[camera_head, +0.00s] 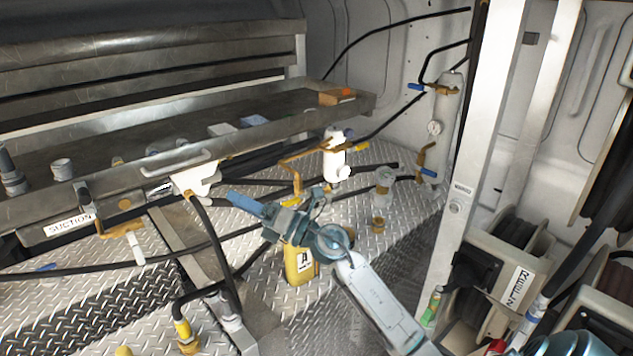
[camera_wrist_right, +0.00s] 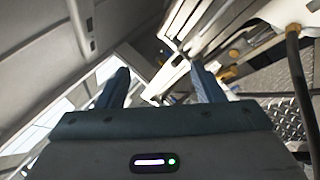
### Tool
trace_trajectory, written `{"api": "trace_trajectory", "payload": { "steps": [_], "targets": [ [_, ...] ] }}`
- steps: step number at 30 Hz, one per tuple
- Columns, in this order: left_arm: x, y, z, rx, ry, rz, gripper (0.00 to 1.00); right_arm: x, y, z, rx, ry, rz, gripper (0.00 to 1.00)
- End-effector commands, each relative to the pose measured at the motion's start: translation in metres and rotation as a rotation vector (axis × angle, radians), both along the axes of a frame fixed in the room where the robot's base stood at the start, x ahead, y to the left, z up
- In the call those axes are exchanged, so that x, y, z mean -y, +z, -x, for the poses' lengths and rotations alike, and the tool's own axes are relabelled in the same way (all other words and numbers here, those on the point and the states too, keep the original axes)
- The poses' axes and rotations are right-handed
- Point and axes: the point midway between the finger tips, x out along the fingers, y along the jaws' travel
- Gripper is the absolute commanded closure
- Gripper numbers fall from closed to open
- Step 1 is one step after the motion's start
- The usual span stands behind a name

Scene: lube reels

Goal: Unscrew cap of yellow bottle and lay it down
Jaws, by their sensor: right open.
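The yellow bottle (camera_head: 301,263) stands upright on the metal tread plate, with a white label marked A on its side. Its top and cap are hidden behind my right arm and gripper. My right gripper (camera_head: 243,202) is just above and left of the bottle in the head view, with its blue fingers pointing left. In the right wrist view the two fingers (camera_wrist_right: 160,84) are spread apart with nothing between them. The wrist view does not clearly show the bottle. My left gripper is in neither view.
A metal shelf (camera_head: 210,140) with fittings runs along the back left. A white valve with brass pipes (camera_head: 334,158) stands behind my gripper. A clear container (camera_head: 383,188) and a small brown piece (camera_head: 378,225) are right of the bottle. Black hoses (camera_head: 215,240) cross the left.

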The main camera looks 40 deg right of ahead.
Motion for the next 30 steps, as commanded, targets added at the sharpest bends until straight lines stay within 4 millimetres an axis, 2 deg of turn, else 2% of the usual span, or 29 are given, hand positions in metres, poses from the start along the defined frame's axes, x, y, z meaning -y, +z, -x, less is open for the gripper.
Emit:
{"api": "trace_trajectory", "payload": {
  "steps": [4, 8, 11, 15, 18, 22, 25, 30],
  "targets": [
    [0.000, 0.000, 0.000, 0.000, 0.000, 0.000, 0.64, -0.003, -0.012, -0.026, 0.015, 0.078, 0.406, 0.39],
    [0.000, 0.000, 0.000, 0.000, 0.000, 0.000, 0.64, 0.018, -0.030, -0.045, -0.042, 0.129, 0.743, 0.39],
    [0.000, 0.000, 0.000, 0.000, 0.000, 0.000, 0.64, 0.051, -0.043, -0.056, -0.133, 0.160, 0.982, 0.39],
    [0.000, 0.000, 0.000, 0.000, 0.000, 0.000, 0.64, 0.111, -0.049, -0.060, -0.315, 0.192, 1.260, 0.39],
    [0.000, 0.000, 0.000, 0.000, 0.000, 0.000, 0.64, 0.152, -0.046, -0.054, -0.461, 0.213, 1.393, 0.39],
    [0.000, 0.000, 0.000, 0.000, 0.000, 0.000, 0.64, 0.189, -0.039, -0.042, -0.609, 0.233, 1.488, 0.39],
    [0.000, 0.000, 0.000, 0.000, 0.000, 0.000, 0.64, 0.203, -0.035, -0.036, -0.673, 0.244, 1.517, 0.39],
    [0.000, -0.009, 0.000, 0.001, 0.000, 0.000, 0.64, 0.206, -0.044, -0.035, -0.696, 0.250, 1.527, 0.39]
  ]
}}
